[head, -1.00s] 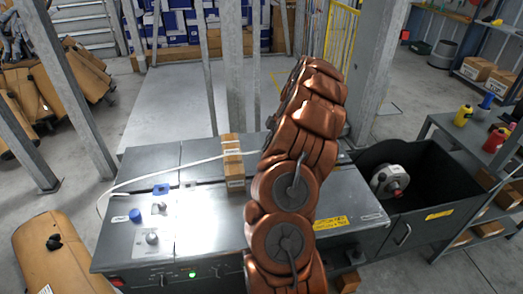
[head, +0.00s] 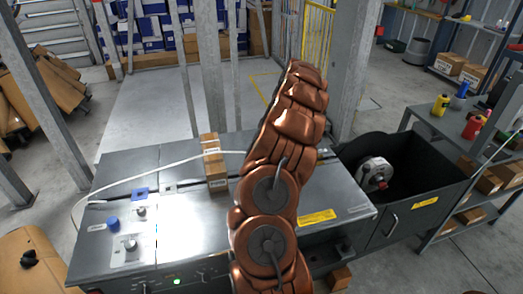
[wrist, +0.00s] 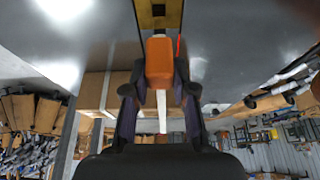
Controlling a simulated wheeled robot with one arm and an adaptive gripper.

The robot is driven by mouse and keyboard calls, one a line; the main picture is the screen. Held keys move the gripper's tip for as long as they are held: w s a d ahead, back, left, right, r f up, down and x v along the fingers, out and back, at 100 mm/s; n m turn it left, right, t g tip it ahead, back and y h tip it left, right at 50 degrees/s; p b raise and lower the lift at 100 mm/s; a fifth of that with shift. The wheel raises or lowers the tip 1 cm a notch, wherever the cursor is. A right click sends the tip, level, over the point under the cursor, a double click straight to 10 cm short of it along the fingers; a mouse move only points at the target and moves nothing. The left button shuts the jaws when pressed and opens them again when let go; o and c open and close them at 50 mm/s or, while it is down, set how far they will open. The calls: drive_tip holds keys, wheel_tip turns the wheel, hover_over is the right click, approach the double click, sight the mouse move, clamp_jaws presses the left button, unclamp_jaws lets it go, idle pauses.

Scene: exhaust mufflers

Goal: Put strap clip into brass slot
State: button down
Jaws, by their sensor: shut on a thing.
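An orange strap clip (wrist: 159,62) is between the two dark fingers of my gripper (wrist: 160,90) in the wrist view. My gripper is shut on it. A white strap (wrist: 162,112) runs from the clip back between the fingers. A brass piece (wrist: 143,22) with a dark slot in it is at the top of the wrist view, just beyond the clip's far end. I cannot tell whether the clip touches it. In the head view my copper-coloured arm hides the gripper, clip and brass slot. The strap (head: 120,182) shows there, curving over the machine.
A grey metal machine (head: 190,235) with knobs stands in front. A cardboard box (head: 213,165) stands on it with the strap across it, left of my arm. A black bin (head: 425,185) holding a grey reel (head: 375,173) is at right. A shelf (head: 450,130) with bottles stands farther right.

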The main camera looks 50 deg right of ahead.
drive_tip(key=shift+f, duration=0.15)
drive_tip(key=shift+f+b, duration=1.85)
drive_tip(key=shift+f, duration=0.4)
drive_tip(key=shift+b, duration=1.5)
idle(0.8)
drive_tip(key=shift+f+b, duration=0.35)
drive_tip(key=shift+f, duration=0.1)
drive_tip(key=c, duration=0.9)
unclamp_jaws()
drive_tip(key=shift+o, duration=0.2)
drive_tip(key=shift+r, duration=0.1)
drive_tip(key=v, duration=1.2)
